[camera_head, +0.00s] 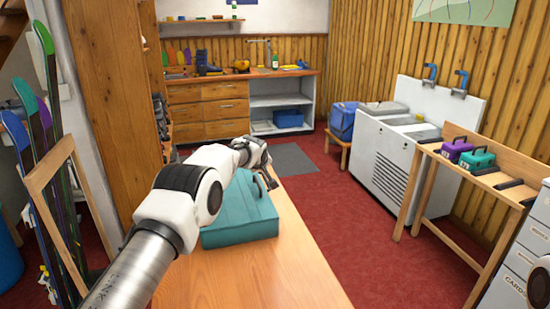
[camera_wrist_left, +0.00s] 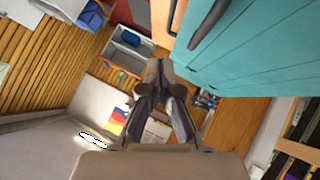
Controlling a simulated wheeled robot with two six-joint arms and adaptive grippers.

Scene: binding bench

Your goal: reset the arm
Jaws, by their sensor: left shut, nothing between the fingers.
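My left arm reaches in from the lower left over the wooden bench (camera_head: 255,275). My left gripper (camera_head: 262,168) is at the far side of a teal case (camera_head: 240,218) on the bench, and the arm hides part of the case. In the left wrist view the gripper's fingers (camera_wrist_left: 158,75) are together with nothing between them. The teal case (camera_wrist_left: 265,55) fills the upper right of that view, beside the fingers. I cannot tell whether the fingers touch it. My right gripper is not in view.
Skis and a wooden frame (camera_head: 62,195) stand at the left. A wooden cabinet (camera_head: 208,108) is at the back. A white chest (camera_head: 385,155) and a side table (camera_head: 490,175) with a purple and a teal box stand at the right. The near bench top is clear.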

